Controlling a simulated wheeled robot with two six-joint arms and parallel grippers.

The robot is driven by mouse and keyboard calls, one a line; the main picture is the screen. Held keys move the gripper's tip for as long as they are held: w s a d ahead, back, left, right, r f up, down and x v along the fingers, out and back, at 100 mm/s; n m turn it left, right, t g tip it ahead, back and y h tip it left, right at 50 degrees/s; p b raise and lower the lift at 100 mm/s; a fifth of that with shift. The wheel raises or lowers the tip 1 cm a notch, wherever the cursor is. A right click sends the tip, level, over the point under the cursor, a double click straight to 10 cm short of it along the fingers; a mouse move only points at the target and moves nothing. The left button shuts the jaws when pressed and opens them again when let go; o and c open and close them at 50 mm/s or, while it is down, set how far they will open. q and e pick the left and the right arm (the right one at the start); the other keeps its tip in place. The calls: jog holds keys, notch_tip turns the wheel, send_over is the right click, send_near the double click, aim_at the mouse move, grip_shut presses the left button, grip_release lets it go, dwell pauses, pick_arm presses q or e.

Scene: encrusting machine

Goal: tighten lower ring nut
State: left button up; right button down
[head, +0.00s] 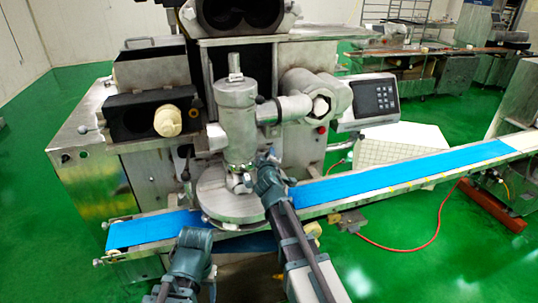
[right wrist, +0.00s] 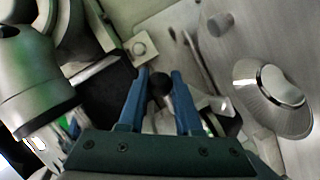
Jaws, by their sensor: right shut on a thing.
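The lower ring nut (head: 238,183) is a metal collar with short lugs at the foot of the upright steel cylinder (head: 237,118), just above the round plate. My right gripper (head: 262,162) reaches in beside it from the front right and hides part of it. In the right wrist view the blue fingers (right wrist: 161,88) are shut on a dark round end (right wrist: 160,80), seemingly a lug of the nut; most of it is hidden. My left gripper (head: 195,238) is low in front of the belt, apart from the nut; its fingers are not clear.
A blue conveyor belt (head: 390,172) runs under the round plate (head: 226,206) to both sides. A side pipe (head: 283,109) and a control panel (head: 375,100) stand to the right. A black housing with a pale knob (head: 167,121) is at left.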

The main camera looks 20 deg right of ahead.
pick_arm(q)
jog(key=shift+f, duration=0.1)
pick_arm(e)
jog(key=shift+s+a+m+g+h, duration=0.3)
jog(key=shift+s+m+g+h, duration=0.15)
jog(key=shift+s+m+h, duration=0.4)
jog(key=shift+s+a+m+g+h, duration=0.3)
jog(key=shift+s+m+g+h, duration=0.2)
jog(key=shift+m+h, duration=0.65)
pick_arm(q)
jog(key=shift+w, duration=0.1)
pick_arm(e)
jog(key=c, duration=0.9)
grip_release()
